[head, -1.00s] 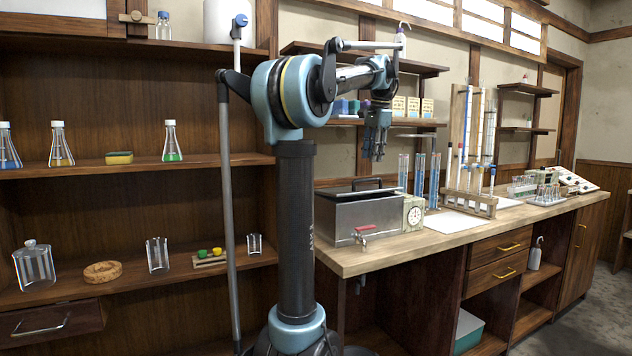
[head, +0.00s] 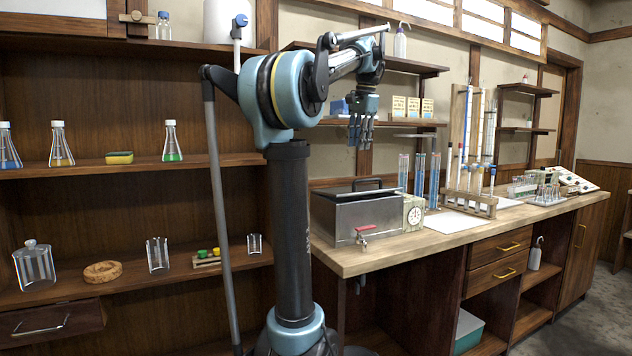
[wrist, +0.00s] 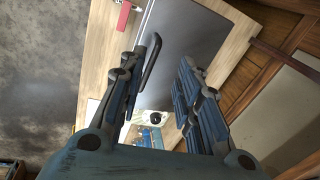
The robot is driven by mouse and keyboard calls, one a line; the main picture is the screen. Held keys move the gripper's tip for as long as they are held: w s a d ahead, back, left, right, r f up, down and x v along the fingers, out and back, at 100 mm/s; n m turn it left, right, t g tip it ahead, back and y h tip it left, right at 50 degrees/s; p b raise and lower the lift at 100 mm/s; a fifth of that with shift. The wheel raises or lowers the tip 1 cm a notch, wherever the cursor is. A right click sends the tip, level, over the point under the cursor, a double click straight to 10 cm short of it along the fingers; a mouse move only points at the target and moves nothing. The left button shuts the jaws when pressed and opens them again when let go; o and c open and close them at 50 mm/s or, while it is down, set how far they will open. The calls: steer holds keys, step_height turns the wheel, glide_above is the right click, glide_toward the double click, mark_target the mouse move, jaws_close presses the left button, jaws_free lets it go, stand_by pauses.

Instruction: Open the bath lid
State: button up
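The bath (head: 352,218) is a grey metal box at the left end of the bench. Its flat lid (head: 340,190) appears closed on top, with a black bar handle (head: 367,183). In the wrist view the dark grey lid (wrist: 190,45) fills the upper middle, and the handle (wrist: 150,62) lies close to the left finger. My gripper (head: 361,140) hangs above the bath with its fingers down, clear of the handle. In the wrist view my gripper (wrist: 165,95) has its fingers wide apart with nothing between them.
Tall cylinders (head: 420,175) stand just beyond. A wall shelf (head: 410,123) with small boxes (head: 413,108) is behind my gripper. A white sheet (head: 455,223) lies on the bench.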

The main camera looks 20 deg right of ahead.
steer(key=s+a+f+n, duration=0.2)
steer(key=a+f+n, duration=0.3)
steer(key=a+f, duration=0.6)
steer(key=shift+a+f, duration=0.4)
steer(key=shift+a, duration=2)
